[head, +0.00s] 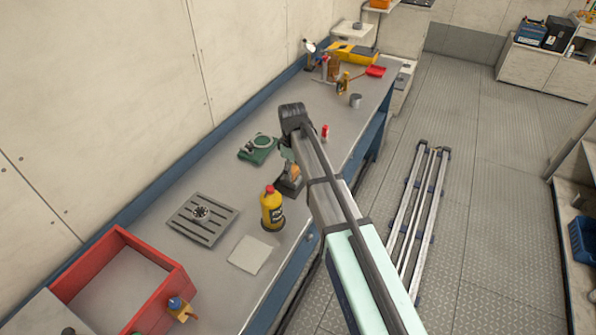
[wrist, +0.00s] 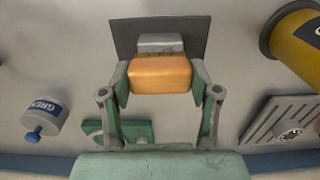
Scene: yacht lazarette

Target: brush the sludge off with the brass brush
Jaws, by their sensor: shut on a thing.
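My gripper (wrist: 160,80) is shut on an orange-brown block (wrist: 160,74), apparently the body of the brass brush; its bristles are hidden. The block also shows in the head view (head: 294,172), low over the front of the bench. A grey block (wrist: 160,43) and a dark flat plate (wrist: 125,38) show just beyond it in the wrist view; I cannot tell whether they touch it. A round metal fitting (head: 201,212) sits on a slotted grey tray (head: 188,227), left of and nearer than my gripper. Dark patches show on the fitting; I cannot tell whether they are sludge.
A yellow bottle (head: 272,210) stands between my gripper and a pale square pad (head: 250,255). A green item (head: 256,156) lies left of my gripper. A red-walled tray (head: 90,265) is at the near end. A small red-capped item (head: 325,132) stands to the right.

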